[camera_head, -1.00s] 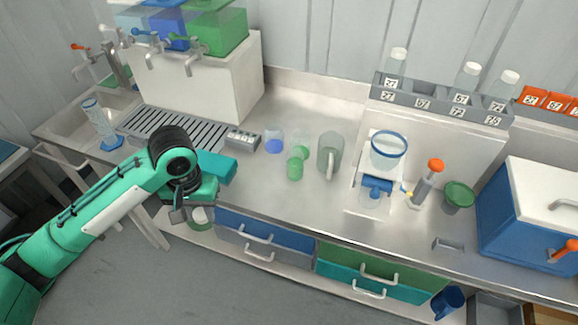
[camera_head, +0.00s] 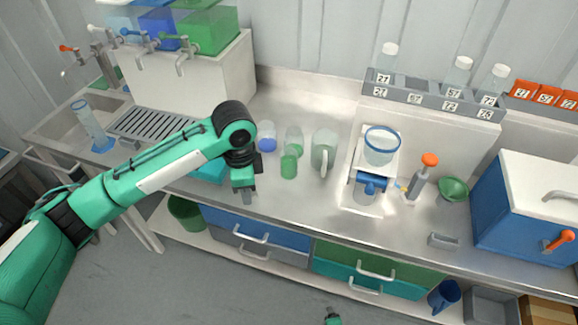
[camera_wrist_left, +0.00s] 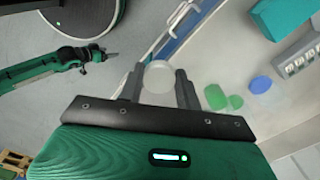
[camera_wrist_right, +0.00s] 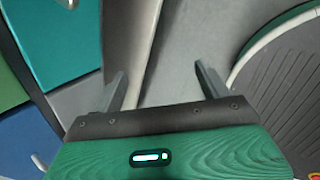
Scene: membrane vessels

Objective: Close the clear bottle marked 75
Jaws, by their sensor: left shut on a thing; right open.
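My left gripper (camera_head: 246,192) is over the front edge of the counter, left of the cups. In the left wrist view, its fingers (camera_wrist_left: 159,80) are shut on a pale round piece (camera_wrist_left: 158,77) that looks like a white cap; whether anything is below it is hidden. Three clear bottles with white tops (camera_head: 387,60) (camera_head: 459,73) (camera_head: 495,84) stand in the grey numbered rack (camera_head: 431,99) at the back right. The tags are too small for me to tell surely which bottle is 75. My right gripper (camera_wrist_right: 162,84) is open and empty, low in front of the drawers.
A blue cup (camera_head: 267,137), green cups (camera_head: 289,166) and a clear mug (camera_head: 322,152) stand right of my left gripper. Further right are a blue-rimmed vessel on a stand (camera_head: 382,148), an orange-topped tool (camera_head: 421,177), a green bowl (camera_head: 453,189) and a blue box (camera_head: 508,225).

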